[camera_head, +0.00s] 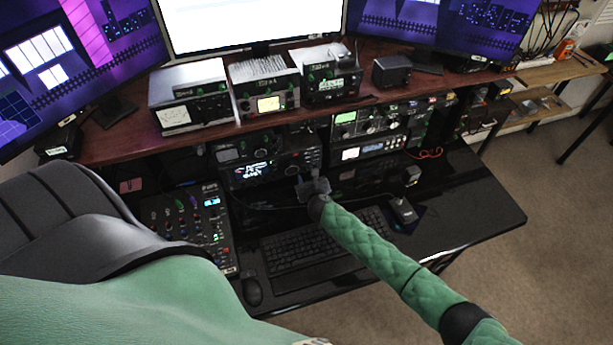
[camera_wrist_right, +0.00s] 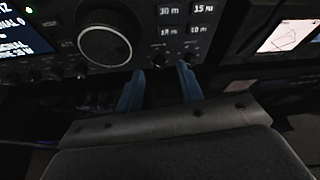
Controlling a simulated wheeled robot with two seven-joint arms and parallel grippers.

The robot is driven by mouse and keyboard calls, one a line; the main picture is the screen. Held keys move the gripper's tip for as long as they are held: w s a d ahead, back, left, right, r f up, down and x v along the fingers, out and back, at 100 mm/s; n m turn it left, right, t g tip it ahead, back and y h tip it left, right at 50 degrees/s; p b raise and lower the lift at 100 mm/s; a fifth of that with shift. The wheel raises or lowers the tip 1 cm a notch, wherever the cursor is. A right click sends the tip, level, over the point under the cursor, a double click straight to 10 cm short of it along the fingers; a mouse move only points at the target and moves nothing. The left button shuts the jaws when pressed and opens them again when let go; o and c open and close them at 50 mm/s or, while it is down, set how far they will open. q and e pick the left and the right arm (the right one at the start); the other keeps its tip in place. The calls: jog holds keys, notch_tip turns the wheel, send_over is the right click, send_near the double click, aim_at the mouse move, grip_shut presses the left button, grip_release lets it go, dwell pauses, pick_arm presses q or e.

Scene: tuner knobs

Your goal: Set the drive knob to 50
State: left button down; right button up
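A black radio (camera_head: 268,168) with a lit display and a large dial stands on the lower shelf in the head view. In the right wrist view its large round dial (camera_wrist_right: 106,42) and rows of small dark knobs show. Two small knobs, a left one (camera_wrist_right: 157,60) and a right one (camera_wrist_right: 188,57), sit below the band buttons. I cannot read which is the drive knob. My right gripper (camera_head: 311,187) is in front of the radio's lower right part; its two blue fingers (camera_wrist_right: 161,84) are apart with nothing between them, tips just below these knobs. I cannot tell whether they touch.
A keyboard (camera_head: 305,252), a mixer (camera_head: 197,222) and a mouse (camera_head: 252,291) lie on the black desk below. More radios (camera_head: 368,125) stand right of the black radio. Other units (camera_head: 190,95) line the upper shelf beneath the monitors.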

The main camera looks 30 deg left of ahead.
jog(key=shift+b+v, duration=0.75)
jog(key=shift+v, duration=2.2)
